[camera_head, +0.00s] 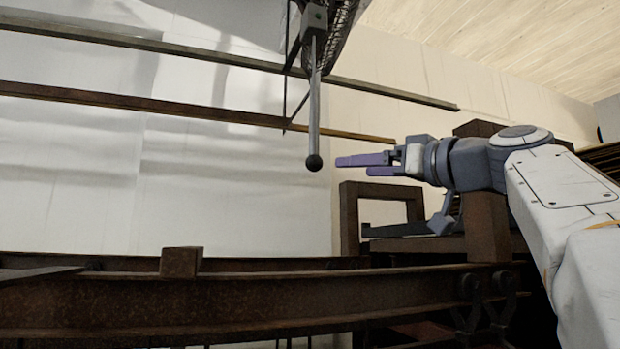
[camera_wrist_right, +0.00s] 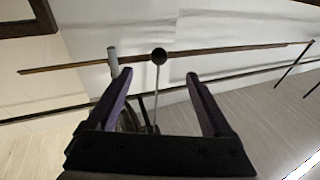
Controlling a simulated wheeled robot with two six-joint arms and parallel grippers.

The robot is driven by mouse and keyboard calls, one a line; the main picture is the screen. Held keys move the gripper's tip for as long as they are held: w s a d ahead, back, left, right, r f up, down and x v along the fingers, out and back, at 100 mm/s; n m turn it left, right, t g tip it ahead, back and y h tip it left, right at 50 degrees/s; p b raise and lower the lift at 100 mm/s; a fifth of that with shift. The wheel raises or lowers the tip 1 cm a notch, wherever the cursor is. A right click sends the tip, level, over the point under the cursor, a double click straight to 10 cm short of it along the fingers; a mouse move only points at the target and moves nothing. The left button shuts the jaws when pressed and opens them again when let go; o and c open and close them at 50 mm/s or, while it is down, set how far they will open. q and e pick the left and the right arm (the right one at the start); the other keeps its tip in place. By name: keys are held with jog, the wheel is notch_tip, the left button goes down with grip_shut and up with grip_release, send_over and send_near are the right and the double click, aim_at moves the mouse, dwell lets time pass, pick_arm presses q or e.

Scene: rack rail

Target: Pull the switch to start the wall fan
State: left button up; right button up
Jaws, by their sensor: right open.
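The pull switch is a grey rod (camera_head: 314,105) that hangs down and ends in a dark ball (camera_head: 314,162). The fan (camera_head: 333,40) shows only in part at the top edge of the head view. My right gripper (camera_head: 345,166) is open and empty, with purple fingers, just right of the ball at about its height. In the right wrist view the ball (camera_wrist_right: 159,55) and its thin rod (camera_wrist_right: 156,90) appear between the two open fingers (camera_wrist_right: 158,82), with the ball past the tips. I see no contact. My left gripper is not in view.
Rusty rack beams (camera_head: 230,305) run across the lower part, with a small rusty block (camera_head: 181,262) on top. A rusty square frame (camera_head: 349,215) stands below my right gripper. Two long wall rails (camera_head: 150,104) run behind the rod. The space left of the ball is clear.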

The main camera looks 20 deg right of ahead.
aim_at(320, 163)
jog(key=p+x, duration=0.2)
jog(key=x, duration=0.1)
jog(key=r+p+x, duration=0.1)
jog(key=x, duration=0.1)
jog(key=p+x, duration=0.2)
jog(key=x, duration=0.1)
jog(key=shift+w+a+r+p, duration=0.15)
jog(key=shift+r+p, duration=0.15)
jog(key=shift+r, duration=0.05)
jog(key=shift+p+x, duration=0.4)
jog(key=shift+x, duration=2.25)
jog(key=shift+f, duration=0.1)
jog(key=shift+c, duration=0.3)
grip_shut()
